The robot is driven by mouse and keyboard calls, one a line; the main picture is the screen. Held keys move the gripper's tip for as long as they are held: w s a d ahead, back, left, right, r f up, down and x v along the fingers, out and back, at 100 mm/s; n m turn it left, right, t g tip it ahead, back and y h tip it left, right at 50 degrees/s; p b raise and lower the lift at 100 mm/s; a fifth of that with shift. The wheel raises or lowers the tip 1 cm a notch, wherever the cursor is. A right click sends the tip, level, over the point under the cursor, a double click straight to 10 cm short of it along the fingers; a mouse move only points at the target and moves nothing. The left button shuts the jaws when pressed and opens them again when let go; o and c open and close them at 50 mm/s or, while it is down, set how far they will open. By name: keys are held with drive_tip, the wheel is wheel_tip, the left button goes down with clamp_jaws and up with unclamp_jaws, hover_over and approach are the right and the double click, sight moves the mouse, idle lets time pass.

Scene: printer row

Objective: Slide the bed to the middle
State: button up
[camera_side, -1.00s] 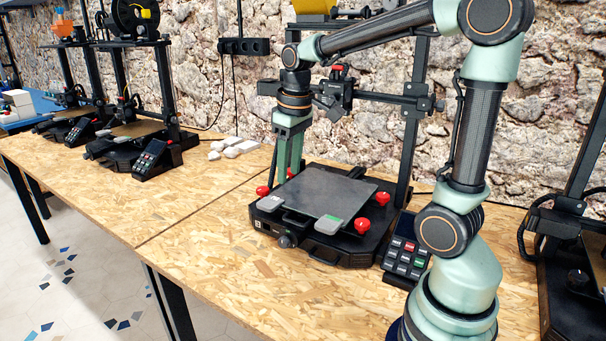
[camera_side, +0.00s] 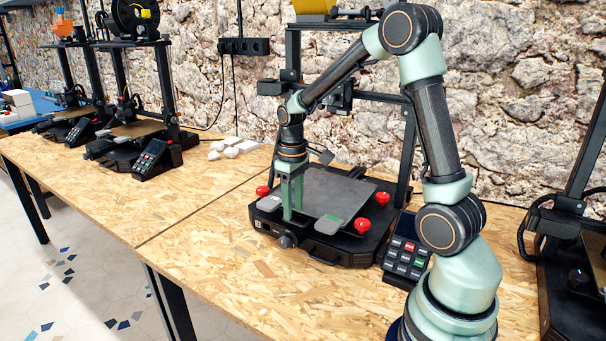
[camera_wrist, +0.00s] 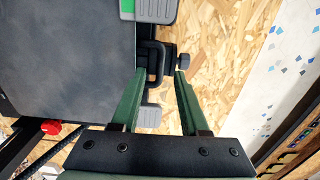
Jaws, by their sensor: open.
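The bed (camera_side: 335,192) is a flat dark grey plate on the black printer base in the middle of the side view.
Red knobs (camera_side: 382,198) stand at the base's corners. A keypad (camera_side: 405,255) is to its right, and the printer's upright frame (camera_side: 405,150) is behind. White lumps (camera_side: 232,147) lie on the table at the back left. The chipboard table (camera_side: 215,260) is clear in front.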

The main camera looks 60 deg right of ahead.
drive_tip(key=shift+f, duration=1.35)
clamp_jaws()
drive_tip(key=shift+r, duration=0.1)
idle(0.3)
